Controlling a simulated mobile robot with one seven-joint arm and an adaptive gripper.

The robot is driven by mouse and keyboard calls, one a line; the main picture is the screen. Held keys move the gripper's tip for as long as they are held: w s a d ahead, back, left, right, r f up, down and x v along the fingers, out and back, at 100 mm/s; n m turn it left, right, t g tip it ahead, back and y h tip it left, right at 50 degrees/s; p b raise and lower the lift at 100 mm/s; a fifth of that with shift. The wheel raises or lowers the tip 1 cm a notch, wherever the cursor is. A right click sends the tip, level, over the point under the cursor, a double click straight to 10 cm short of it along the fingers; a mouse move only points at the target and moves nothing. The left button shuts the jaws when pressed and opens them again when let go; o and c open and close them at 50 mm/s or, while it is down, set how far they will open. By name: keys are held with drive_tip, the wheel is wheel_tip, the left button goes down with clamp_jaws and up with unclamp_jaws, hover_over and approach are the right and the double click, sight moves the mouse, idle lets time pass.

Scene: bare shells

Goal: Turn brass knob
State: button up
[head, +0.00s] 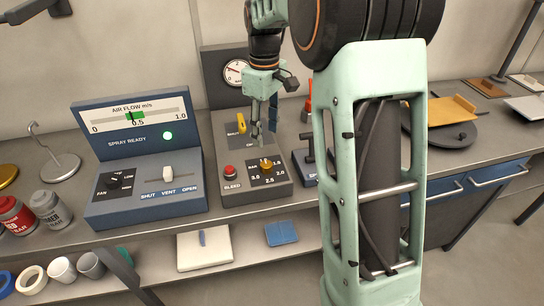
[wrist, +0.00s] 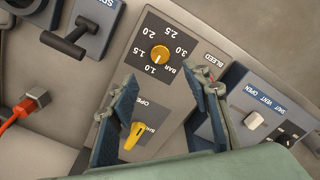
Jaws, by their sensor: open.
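The round brass knob (head: 265,164) sits on a dark dial plate marked BAR, on the sloped front of a grey panel. In the wrist view the knob (wrist: 160,53) shows clear of my fingers, with its pale mark seemingly toward 1.0. My gripper (head: 264,131) hangs over the panel, fingers pointing down, just behind and above the knob. In the wrist view my gripper (wrist: 168,84) is open and empty, its two fingers wide apart, with the knob ahead between their lines. Nothing touches the knob.
A yellow lever (wrist: 134,136) stands on the same panel behind the knob. A red BLEED button (head: 231,170) is left of it. A pressure gauge (head: 236,72) stands behind. A blue air-flow console (head: 145,185) is at left. A black T-handle (wrist: 66,42) stands close by at right.

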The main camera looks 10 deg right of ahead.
sight(266, 164)
wheel_tip(266, 164, down, 11)
drive_tip(key=shift+r, duration=0.1)
idle(0.3)
drive_tip(key=shift+c, duration=0.3)
drive_tip(key=c, duration=1.1)
drive_tip(key=shift+m, duration=0.4)
drive_tip(key=m, duration=0.4)
drive_tip(key=shift+m, duration=0.4)
drive_tip(key=m, duration=0.6)
